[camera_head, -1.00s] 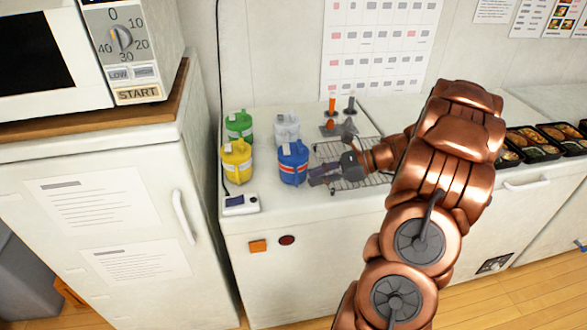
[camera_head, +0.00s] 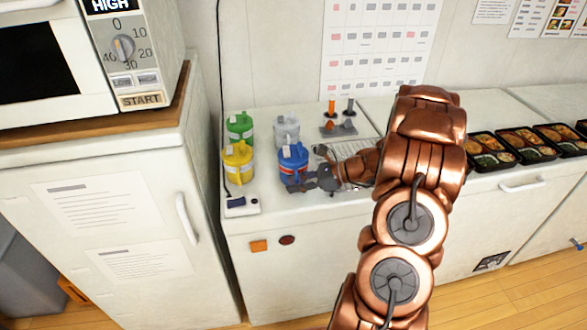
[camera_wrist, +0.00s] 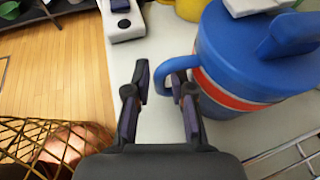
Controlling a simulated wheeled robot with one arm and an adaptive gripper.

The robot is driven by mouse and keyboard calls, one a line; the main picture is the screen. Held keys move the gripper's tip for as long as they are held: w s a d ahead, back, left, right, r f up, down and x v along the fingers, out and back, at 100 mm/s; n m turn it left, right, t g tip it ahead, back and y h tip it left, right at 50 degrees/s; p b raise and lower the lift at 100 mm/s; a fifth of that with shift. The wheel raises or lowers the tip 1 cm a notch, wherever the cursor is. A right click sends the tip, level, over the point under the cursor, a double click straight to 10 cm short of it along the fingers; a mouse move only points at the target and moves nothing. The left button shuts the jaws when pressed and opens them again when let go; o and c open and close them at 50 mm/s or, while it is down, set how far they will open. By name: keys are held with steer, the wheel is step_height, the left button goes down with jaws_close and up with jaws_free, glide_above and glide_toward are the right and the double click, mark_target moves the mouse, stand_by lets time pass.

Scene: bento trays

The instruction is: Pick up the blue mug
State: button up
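The blue mug (camera_head: 293,160) with a red-orange and white band stands upright on the white counter (camera_head: 262,210), right of the yellow mug. In the wrist view the blue mug (camera_wrist: 260,62) fills the upper right, its handle (camera_wrist: 165,68) pointing left. My gripper (camera_head: 304,184) is at the mug's front right side in the head view. In the wrist view my gripper (camera_wrist: 163,88) is open, its fingers apart. The handle's outer curve lies around the gap between the fingertips, and the right finger overlaps the handle. I cannot tell whether they touch. Nothing is held.
A yellow mug (camera_head: 237,162), green mug (camera_head: 239,127) and white mug (camera_head: 286,130) stand close by. A small white device (camera_head: 242,205) lies at the counter's front left. A wire rack (camera_head: 345,148) is to the right; filled bento trays (camera_head: 495,158) stand farther right.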

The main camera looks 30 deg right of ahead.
steer(key=shift+c, duration=0.2)
jaws_close()
steer(key=shift+r, duration=0.1)
stand_by(0.5)
